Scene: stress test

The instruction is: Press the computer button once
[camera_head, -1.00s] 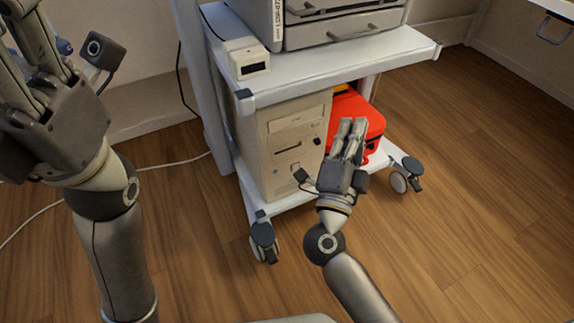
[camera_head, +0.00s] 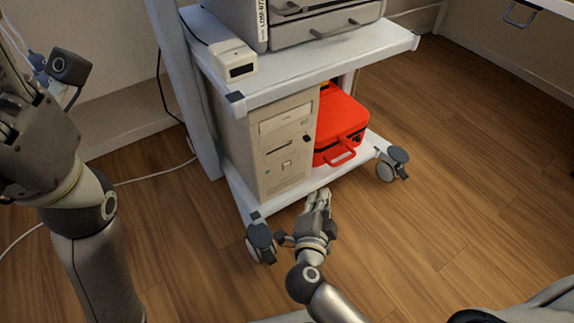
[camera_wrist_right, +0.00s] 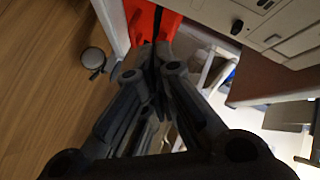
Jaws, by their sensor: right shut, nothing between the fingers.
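The beige computer tower (camera_head: 262,165) stands on the cart's bottom shelf in the head view. Its front carries a small dark round button (camera_head: 306,138) near the right edge and a pale square (camera_head: 286,165) lower down. The tower's front also shows at the upper right of the wrist view (camera_wrist_right: 285,20), with a dark round button (camera_wrist_right: 237,27). My right gripper (camera_head: 319,194) is shut and empty, low in front of the shelf's front edge, below the tower and apart from the button. My left gripper (camera_head: 14,85) is raised at the left edge, its fingertips partly out of frame.
A red case (camera_head: 340,125) stands right of the tower. The upper shelf (camera_head: 345,55) overhangs both and holds a small white box (camera_head: 233,62) and a larger grey-white unit (camera_head: 330,27). Casters (camera_head: 262,240) stick out at the cart's front. Floor on the right is clear.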

